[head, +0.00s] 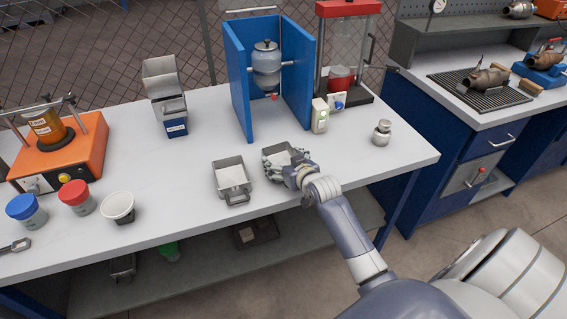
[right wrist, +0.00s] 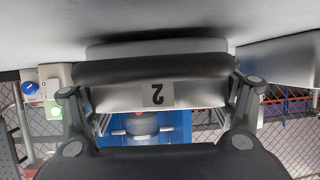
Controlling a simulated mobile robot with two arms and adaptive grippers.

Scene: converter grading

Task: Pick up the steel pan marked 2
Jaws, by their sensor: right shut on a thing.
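The steel pan marked 2 (head: 277,150) is at the table's front middle, just right of a second steel pan (head: 232,178). In the right wrist view, its label with an upside-down 2 (right wrist: 157,94) faces me, beside a dark bar. My right gripper (head: 291,172) is at the pan's near right side and covers part of it. It is shut on the pan, with a finger on each side in the right wrist view (right wrist: 157,105). I cannot tell whether the pan is clear of the table. My left gripper is not in view.
A blue stand (head: 238,85) with a steel vessel (head: 266,62) rises behind the pan. A small control box (head: 320,115) and a lidded metal jar (head: 382,132) stand to the right. Lidded jars and a white bowl (head: 118,206) are at the left. The table front is fairly clear.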

